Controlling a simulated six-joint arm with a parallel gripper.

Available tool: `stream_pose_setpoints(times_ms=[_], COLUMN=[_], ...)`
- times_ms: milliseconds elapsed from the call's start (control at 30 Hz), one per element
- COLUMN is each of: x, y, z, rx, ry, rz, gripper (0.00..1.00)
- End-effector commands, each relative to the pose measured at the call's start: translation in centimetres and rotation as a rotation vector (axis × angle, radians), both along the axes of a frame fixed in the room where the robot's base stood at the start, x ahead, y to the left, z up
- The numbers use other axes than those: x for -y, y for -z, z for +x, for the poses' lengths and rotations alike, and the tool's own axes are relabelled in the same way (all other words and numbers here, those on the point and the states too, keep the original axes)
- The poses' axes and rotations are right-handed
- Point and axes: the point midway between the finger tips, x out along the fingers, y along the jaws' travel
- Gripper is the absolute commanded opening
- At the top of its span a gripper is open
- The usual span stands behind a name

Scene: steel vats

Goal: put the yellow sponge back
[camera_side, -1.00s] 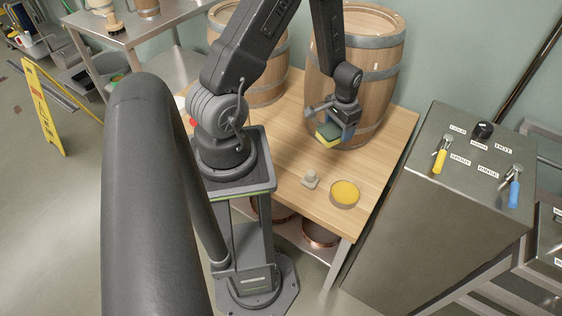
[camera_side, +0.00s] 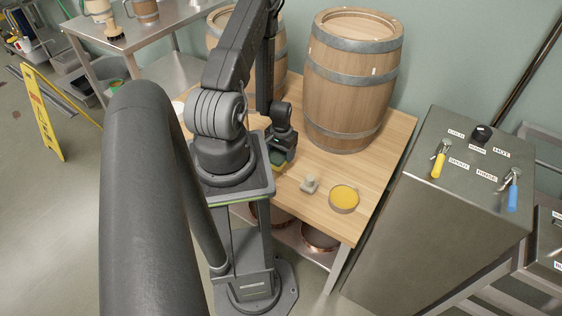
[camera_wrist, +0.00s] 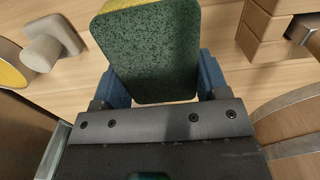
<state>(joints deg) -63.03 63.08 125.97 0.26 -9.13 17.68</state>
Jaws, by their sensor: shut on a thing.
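The yellow sponge (camera_wrist: 152,50) has a dark green scouring side, which faces the wrist camera; a strip of yellow shows along its top edge. My gripper (camera_wrist: 163,82) is shut on it, with a blue finger on each side. In the side view the sponge (camera_side: 278,158) is partly hidden, and my gripper (camera_side: 281,150) holds it low over the wooden table, just right of my base. I cannot tell whether it touches the table.
A pale stopper (camera_side: 309,185) and round yellow-topped dish (camera_side: 344,197) lie on the table. A large barrel (camera_side: 352,85) stands behind, right of my gripper.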

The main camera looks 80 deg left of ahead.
Motion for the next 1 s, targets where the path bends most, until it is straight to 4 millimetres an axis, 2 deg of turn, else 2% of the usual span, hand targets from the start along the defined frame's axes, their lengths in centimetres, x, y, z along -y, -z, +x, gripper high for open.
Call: stream_pose_setpoints(times_ms=[400,833,867,1000], x=[0.0,0.0,0.0,0.0], y=[4.5,5.0,5.0,4.9], z=[0.0,0.0,0.1,0.1], rx=[-0.001,0.0,0.001,0.001], ry=[0.001,0.001,0.001,0.001], rz=[-0.001,0.0,0.001,0.001], gripper=[0.49,0.49,0.71,0.84])
